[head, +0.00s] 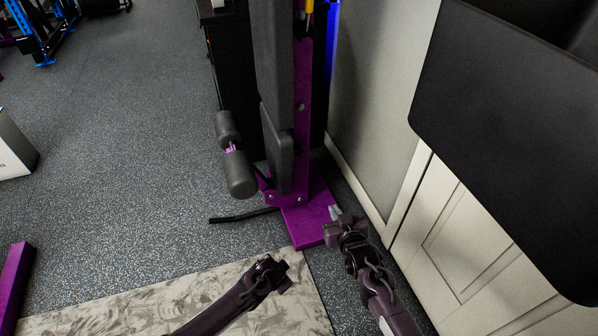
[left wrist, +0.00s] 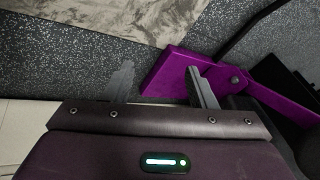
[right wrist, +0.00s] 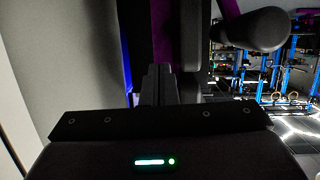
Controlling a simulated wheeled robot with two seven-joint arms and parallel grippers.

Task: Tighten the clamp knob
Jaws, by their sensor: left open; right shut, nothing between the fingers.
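A purple gym machine (head: 301,150) stands upright on a purple foot plate (head: 310,212), with dark pads on its post. I cannot make out the clamp knob for certain in any view. My right gripper (head: 335,213) is low over the foot plate's right edge; in the right wrist view (right wrist: 158,85) its fingers are together and empty, with the machine beyond. My left gripper (head: 272,272) is in front of the foot plate, above the pale mat. In the left wrist view (left wrist: 162,82) its fingers are apart with nothing held, and a purple beam (left wrist: 180,72) shows behind them.
Foam rollers (head: 234,155) stick out on the machine's left. A pale wall and panelled door (head: 470,225) stand close on the right, with a large black panel (head: 510,110) above. A patterned mat (head: 130,310) lies in front. The speckled floor at left is largely open.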

